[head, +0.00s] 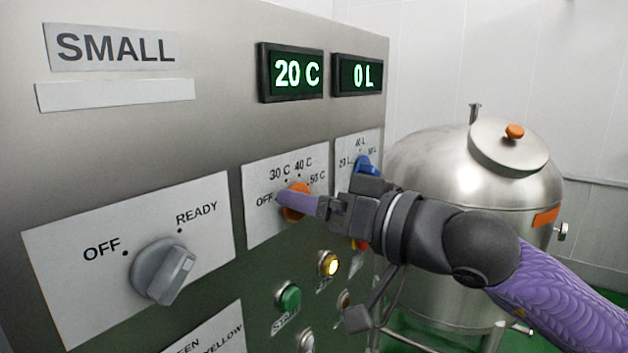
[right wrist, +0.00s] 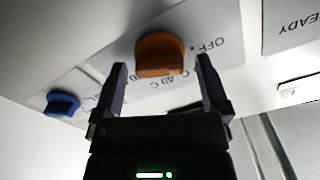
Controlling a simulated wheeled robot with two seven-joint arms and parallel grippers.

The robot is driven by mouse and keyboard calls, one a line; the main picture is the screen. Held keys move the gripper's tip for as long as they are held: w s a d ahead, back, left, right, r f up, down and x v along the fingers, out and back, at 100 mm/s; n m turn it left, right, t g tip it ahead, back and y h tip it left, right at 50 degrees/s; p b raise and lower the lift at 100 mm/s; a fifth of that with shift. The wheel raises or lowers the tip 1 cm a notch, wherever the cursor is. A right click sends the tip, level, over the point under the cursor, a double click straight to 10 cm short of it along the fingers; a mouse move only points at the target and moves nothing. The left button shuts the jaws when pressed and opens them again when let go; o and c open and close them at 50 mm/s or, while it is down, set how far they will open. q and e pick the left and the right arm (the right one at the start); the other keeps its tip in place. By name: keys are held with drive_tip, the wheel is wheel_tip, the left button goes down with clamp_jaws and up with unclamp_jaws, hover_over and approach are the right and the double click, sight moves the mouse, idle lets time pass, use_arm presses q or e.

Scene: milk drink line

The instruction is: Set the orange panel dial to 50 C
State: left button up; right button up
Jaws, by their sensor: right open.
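The orange dial (head: 296,203) sits on a white plate marked OFF, 30 C, 40 C and 50 C on the grey panel. My right gripper (head: 287,200) is in front of it and partly hides it in the head view. In the right wrist view the orange dial (right wrist: 160,56) lies between the tips of my open right gripper (right wrist: 160,80), with a gap at each side. The hidden part of the dial keeps me from telling its exact pointing. The temperature display (head: 296,74) reads 20 C. My left gripper is not in view.
A blue dial (head: 366,165) is just right of the orange one, close to my gripper. A grey OFF/READY dial (head: 165,270) is at the left. A green button (head: 288,297) and a lit yellow button (head: 328,264) are below. A steel tank (head: 440,170) stands behind my arm.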

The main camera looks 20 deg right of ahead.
drive_tip(key=shift+w+a, duration=0.15)
drive_tip(key=shift+w, duration=0.05)
drive_tip(key=shift+c, duration=0.3)
